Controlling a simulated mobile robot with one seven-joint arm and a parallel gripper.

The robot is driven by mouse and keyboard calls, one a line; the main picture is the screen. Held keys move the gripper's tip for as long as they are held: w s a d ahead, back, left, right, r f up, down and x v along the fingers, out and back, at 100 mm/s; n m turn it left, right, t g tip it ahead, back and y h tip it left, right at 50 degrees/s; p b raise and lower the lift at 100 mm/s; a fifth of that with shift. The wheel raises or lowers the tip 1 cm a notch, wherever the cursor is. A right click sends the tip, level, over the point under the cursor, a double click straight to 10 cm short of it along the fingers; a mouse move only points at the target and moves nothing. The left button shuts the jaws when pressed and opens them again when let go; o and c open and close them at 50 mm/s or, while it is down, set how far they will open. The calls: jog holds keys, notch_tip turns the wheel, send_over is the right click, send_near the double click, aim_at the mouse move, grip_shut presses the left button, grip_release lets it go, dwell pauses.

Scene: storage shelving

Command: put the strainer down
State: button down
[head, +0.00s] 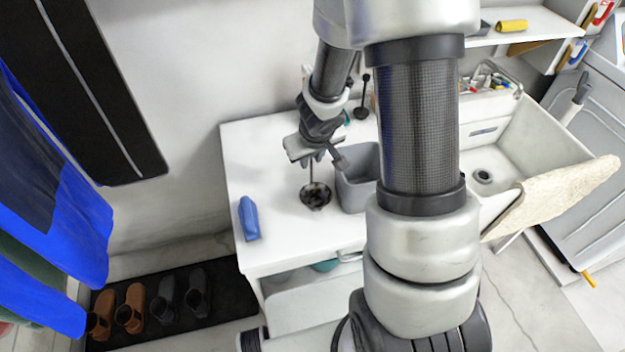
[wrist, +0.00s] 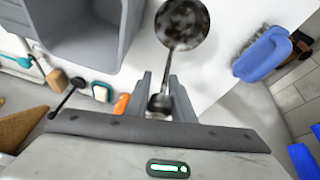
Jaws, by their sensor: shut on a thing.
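The strainer is a dark, mottled round bowl (head: 315,197) on a thin handle. In the head view it hangs below my gripper (head: 319,157), over the white counter (head: 285,240). In the wrist view the strainer's bowl (wrist: 182,24) is beyond the fingertips, and its handle runs back between the fingers of my gripper (wrist: 163,88). My gripper is shut on the handle. I cannot tell whether the bowl touches the counter.
A grey bin (head: 358,190) stands just right of the strainer. A sink (head: 490,170) with a beige cloth (head: 555,192) is at the right. The counter in front of the strainer is clear.

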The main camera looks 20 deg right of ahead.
aim_at(311, 169)
jog(key=shift+f+b, duration=1.6)
jog(key=shift+f, duration=0.55)
jog(key=shift+f, duration=0.15)
jog(key=c, duration=1.5)
grip_release()
